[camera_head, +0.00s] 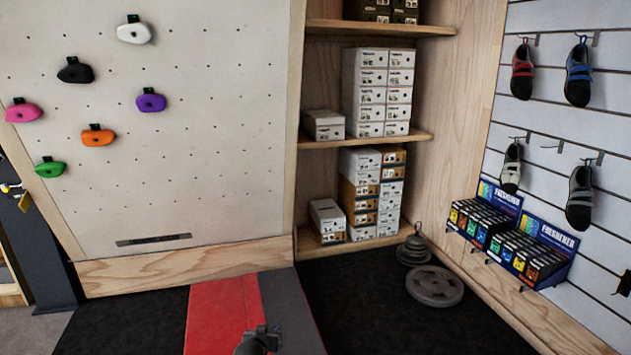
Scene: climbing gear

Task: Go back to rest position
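My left gripper (265,333) shows as a small dark shape at the bottom edge, in front of the red and grey mat. It is seen from above and behind, and I see nothing clearly held in it. Its fingers are too small and dark to tell whether they are apart. The task names no object.
A climbing board (150,190) with coloured holds stands at left. Shelves hold shoe boxes (375,90). Weight plates (434,286) lie on the dark floor. Freshener displays (530,250) and climbing shoes (578,75) hang on the right wall. A red mat (225,310) lies in front.

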